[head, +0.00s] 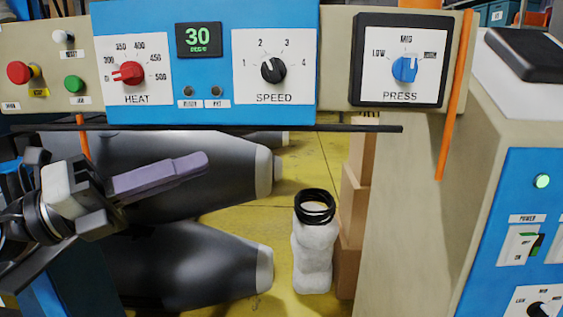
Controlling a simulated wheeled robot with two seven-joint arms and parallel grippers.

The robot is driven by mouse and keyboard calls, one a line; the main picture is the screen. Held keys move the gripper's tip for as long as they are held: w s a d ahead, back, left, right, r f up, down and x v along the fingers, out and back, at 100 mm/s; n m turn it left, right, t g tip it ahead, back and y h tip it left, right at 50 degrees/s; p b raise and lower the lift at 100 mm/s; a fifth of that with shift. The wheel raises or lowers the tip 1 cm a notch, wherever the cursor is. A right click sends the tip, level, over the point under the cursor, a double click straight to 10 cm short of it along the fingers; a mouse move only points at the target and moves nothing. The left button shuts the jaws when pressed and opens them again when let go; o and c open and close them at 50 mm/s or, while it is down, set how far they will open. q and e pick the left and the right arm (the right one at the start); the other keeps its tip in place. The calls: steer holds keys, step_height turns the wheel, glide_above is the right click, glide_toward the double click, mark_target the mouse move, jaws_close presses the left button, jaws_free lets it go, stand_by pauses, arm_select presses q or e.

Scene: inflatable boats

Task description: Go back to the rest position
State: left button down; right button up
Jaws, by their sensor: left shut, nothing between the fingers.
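My left gripper (192,166) comes in from the left, below the control panel. Its purple fingers are together with nothing between them, pointing right and slightly up. It is in front of a dark grey inflatable tube (150,180) and apart from the panel's knobs. My right gripper does not show.
Above is a panel with a red HEAT knob (128,73), a black SPEED knob (273,70), a blue PRESS knob (405,68) and a display (199,39) reading 30. A blue-fronted power box (520,210) stands at right. A white wrapped object (313,255) with black rings stands on the yellow floor.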

arm_select(q)
steer(key=a+f+n+t+y+p, duration=0.1)
steer(key=a+f+n+t+y, duration=0.2)
steer(key=f+n, duration=0.7)
steer(key=a+f+n+t+y, duration=0.1)
steer(key=f+n+t+y, duration=0.1)
steer(key=f+n+y, duration=0.6)
steer(key=a+f+n+t+y+p, duration=0.1)
steer(key=a+f+n+t+y, duration=0.15)
steer(key=f+n, duration=0.95)
steer(key=s+d+f+n+g+y, duration=0.1)
steer(key=s+f+g, duration=0.3)
steer(key=s+f, duration=0.5)
steer(key=s+d+f+n+g+p, duration=0.1)
steer(key=s+d+f+n+g, duration=0.3)
steer(key=s+f, duration=0.6)
step_height(320, 180, down, 5)
steer(key=shift+s+n+y, duration=0.25)
steer(key=shift+n+y, duration=0.05)
steer(key=shift+y, duration=0.05)
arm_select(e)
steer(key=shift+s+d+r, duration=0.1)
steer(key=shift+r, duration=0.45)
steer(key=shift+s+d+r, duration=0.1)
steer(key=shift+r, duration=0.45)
arm_select(q)
steer(key=shift+w, duration=0.1)
steer(key=shift+d, duration=0.1)
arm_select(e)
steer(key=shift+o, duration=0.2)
